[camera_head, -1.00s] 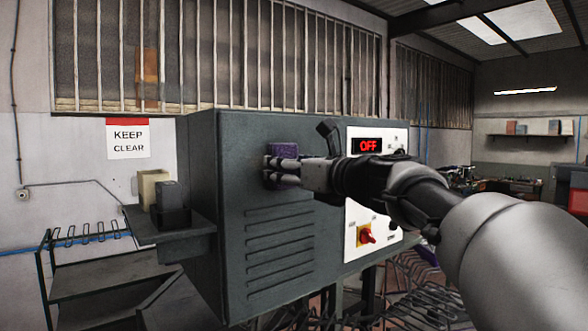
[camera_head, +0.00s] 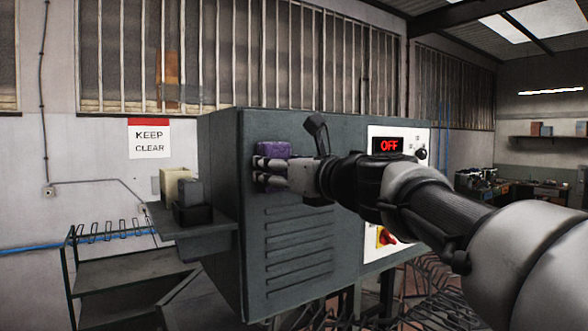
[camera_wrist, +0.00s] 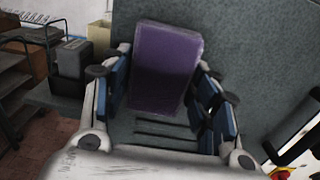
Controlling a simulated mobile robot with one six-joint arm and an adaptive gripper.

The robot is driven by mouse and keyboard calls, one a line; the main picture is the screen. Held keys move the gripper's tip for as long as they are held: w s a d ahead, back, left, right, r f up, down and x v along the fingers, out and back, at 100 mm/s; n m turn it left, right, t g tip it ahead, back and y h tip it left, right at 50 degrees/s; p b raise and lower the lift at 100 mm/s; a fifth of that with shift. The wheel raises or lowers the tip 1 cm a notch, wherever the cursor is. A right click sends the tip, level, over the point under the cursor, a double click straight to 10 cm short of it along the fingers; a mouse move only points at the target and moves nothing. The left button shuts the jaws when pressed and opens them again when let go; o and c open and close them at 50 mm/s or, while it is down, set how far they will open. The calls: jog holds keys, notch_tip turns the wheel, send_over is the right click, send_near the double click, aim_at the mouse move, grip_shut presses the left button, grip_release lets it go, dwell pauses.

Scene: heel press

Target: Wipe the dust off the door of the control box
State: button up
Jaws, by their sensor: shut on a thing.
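The control box (camera_head: 228,235) is a large dark grey-green cabinet with a louvred door (camera_head: 300,225) facing me. My gripper (camera_head: 268,172) is shut on a purple block-shaped wiper (camera_head: 274,150) at the upper left of the door. The wiper also shows between the blue-padded fingers in the wrist view (camera_wrist: 165,65). It is against or very close to the door; contact cannot be made out. No clear dust patch can be told apart from the mottled door surface. My arm hides part of the door's right side.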

jog(key=shift+w+d+p, duration=1.3)
jog(key=shift+w+d, duration=1.8)
jog(key=shift+d, duration=1.45)
jog(key=s+a+b, duration=0.1)
jog(key=s+a, duration=0.5)
jog(key=a, duration=0.3)
jog(key=shift+s+a+b, duration=0.3)
jog(key=shift+a+b, duration=0.05)
jog(key=shift+b+v, duration=0.45)
jog(key=shift+v, duration=2.55)
